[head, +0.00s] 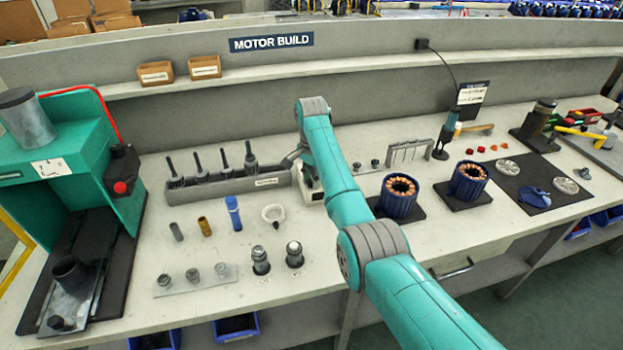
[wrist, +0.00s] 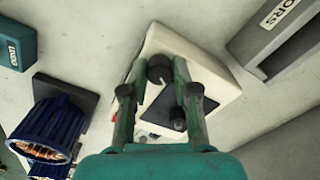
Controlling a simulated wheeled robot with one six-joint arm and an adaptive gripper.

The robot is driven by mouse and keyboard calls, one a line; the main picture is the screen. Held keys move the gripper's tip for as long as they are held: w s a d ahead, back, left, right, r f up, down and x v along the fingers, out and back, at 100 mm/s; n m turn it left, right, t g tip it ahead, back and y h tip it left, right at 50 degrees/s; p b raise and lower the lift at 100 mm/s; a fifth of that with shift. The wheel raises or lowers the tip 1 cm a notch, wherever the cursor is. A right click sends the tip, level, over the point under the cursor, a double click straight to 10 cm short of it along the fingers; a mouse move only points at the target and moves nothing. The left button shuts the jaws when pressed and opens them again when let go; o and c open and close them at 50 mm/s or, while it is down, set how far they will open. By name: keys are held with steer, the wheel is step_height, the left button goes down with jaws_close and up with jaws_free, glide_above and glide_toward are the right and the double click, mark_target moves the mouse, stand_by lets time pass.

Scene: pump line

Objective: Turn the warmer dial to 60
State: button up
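The warmer is a white box with a dark sloped panel in the wrist view (wrist: 215,92). Its dark round dial (wrist: 159,68) shows between the tips of my gripper (wrist: 160,72). The two green fingers stand apart, one on each side of the dial; I cannot tell whether either touches it. The dial's scale and its setting are not readable. In the head view the warmer (head: 308,190) is mostly hidden behind my arm, at the right end of the grey tool rack.
The grey rack (head: 230,186) with several upright tools stands left of the warmer. Blue motor stators with copper windings (head: 399,193) sit on black pads to the right. In the wrist view a stator (wrist: 50,130) is at lower left. Small parts stand in front on the bench.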

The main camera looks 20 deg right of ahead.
jaws_close()
steer(key=shift+n, duration=0.3)
steer(key=n, duration=0.5)
steer(key=shift+n, duration=0.3)
steer(key=n, duration=0.4)
steer(key=shift+n, duration=1.8)
steer(key=o, duration=0.7)
jaws_free()
